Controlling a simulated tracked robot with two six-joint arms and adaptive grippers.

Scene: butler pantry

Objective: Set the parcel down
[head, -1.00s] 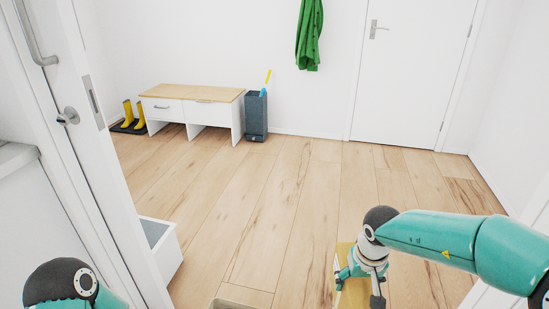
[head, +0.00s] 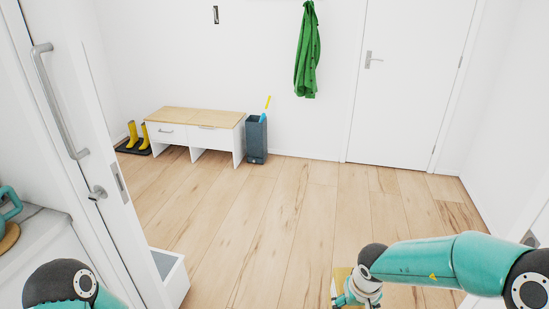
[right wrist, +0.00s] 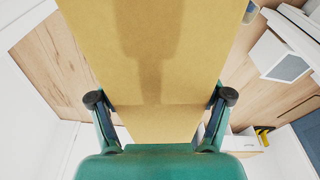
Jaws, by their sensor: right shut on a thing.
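The parcel is a flat-faced tan-yellow box (right wrist: 155,60) filling the upper middle of the right wrist view. In the head view only a small part of the parcel (head: 341,274) shows at the bottom, mostly hidden by my right gripper (head: 350,298). In the right wrist view my right gripper (right wrist: 160,97) is shut on the parcel, with a dark-tipped finger at each side. The parcel is above the wood floor; I cannot tell how high. My left gripper is out of view; only part of that arm shows at the lower left.
A white bench (head: 195,130) with a wood top stands at the back wall, between yellow boots (head: 138,135) and a grey bin (head: 257,140). A white open box (head: 172,274) is by the door frame (head: 110,215) at left. The middle floor (head: 285,220) is clear.

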